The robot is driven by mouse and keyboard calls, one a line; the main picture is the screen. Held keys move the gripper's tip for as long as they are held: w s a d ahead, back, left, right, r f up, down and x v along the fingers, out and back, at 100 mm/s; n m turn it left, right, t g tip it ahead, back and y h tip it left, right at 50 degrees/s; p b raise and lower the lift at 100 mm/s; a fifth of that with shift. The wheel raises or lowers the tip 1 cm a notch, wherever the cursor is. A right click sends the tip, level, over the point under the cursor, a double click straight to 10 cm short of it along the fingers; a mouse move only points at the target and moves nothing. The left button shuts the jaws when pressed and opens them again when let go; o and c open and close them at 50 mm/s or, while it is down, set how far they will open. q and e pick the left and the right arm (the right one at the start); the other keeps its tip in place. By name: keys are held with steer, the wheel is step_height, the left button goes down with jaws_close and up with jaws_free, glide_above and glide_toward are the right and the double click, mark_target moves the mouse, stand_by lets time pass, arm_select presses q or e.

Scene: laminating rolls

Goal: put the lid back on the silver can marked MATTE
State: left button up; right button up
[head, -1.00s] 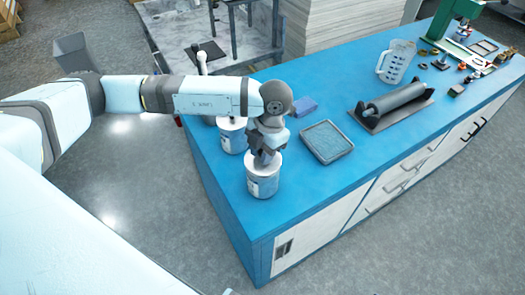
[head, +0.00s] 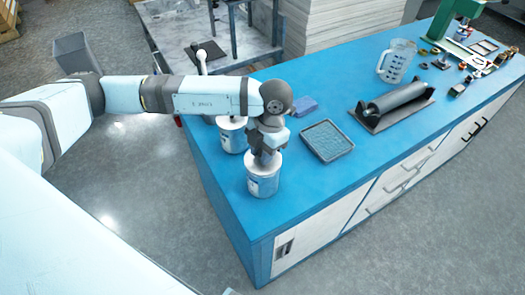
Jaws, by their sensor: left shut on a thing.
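A silver can (head: 263,184) with a pale label stands near the left front corner of the blue-topped counter. The label is too small to read. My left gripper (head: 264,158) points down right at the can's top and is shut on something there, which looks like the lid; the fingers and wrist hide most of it. I cannot tell whether the lid sits fully on the rim. A second silver can (head: 232,137) stands just behind, partly hidden by my left arm. My right gripper is not in view.
On the blue counter (head: 300,190), a grey tray (head: 327,141), a blue block (head: 305,107), a dark roller on a plate (head: 394,103) and a clear measuring jug (head: 396,62) stand to the right. A green press (head: 462,25) and small parts are at the far end. The counter's front strip is clear.

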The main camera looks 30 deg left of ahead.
arm_select(q)
steer(key=o, duration=1.5)
steer(key=shift+c, duration=0.2)
steer(key=shift+r, duration=0.2)
steer(key=shift+s+a+p+v, duration=0.1)
steer(key=shift+s+p+v, duration=0.1)
steer(key=shift+p+v, duration=0.65)
steer(key=shift+s+a+p+v, duration=0.1)
steer(key=shift+s+p+v, duration=0.15)
steer(key=shift+v, duration=1.1)
steer(key=shift+s+a+p+v, duration=0.1)
steer(key=shift+s+p+v, duration=0.1)
steer(key=shift+p+v, duration=0.7)
steer(key=shift+d+r, duration=0.1)
steer(key=shift+r, duration=0.2)
steer(key=shift+c, duration=0.2)
jaws_close()
